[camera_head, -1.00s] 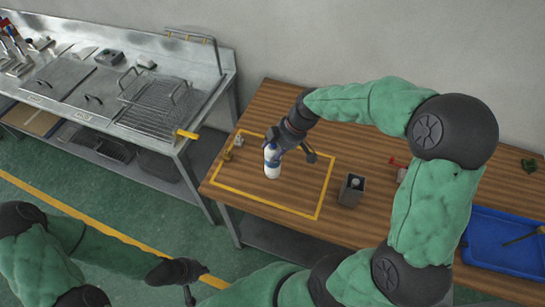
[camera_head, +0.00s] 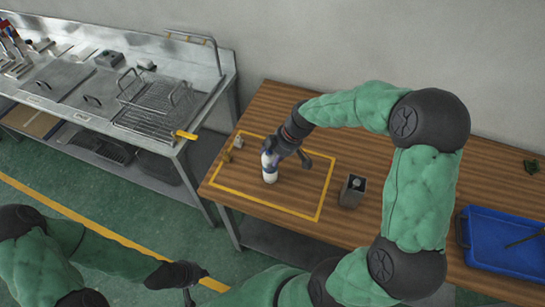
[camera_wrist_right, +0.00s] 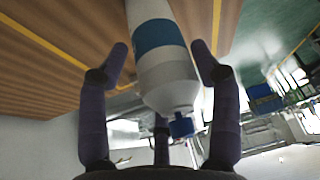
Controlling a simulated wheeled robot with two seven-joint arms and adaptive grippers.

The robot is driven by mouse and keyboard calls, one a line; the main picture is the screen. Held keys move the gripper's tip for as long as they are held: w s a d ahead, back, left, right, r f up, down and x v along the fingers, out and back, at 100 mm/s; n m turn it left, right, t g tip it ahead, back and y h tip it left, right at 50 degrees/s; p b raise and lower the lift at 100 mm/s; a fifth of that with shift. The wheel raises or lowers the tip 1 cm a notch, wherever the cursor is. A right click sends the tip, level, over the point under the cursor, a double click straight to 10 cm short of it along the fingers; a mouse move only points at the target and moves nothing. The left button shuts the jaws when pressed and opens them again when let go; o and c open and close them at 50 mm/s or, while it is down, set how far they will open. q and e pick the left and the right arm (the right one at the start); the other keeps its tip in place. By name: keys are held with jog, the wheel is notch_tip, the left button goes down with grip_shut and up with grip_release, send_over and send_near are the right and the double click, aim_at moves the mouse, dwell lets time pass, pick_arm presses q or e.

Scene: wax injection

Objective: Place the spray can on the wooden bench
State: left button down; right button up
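The spray can (camera_head: 269,167), white with a blue band, appears to stand upright on the wooden bench (camera_head: 345,130), inside the yellow taped rectangle. In the right wrist view the can (camera_wrist_right: 158,50) lies between the spread fingers, its blue nozzle towards the palm. My right gripper (camera_head: 286,160) is open around the can's upper part, with a visible gap beside the left finger. The can's far side is hidden. My left gripper (camera_head: 178,275) is over the floor in front of the bench, away from the can; its fingers are too unclear to judge.
A dark grey open box (camera_head: 352,191) stands right of the taped rectangle. Small metal parts (camera_head: 233,147) lie at the rectangle's left side. A blue tray (camera_head: 505,242) is at the bench's right. A steel counter (camera_head: 190,95) with grates stands to the left.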

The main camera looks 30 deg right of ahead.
jog(key=shift+o, duration=0.2)
jog(key=shift+r, duration=0.15)
jog(key=shift+d+r, duration=0.1)
jog(key=shift+r, duration=0.25)
jog(key=p+v, duration=0.2)
jog(key=v, duration=0.9)
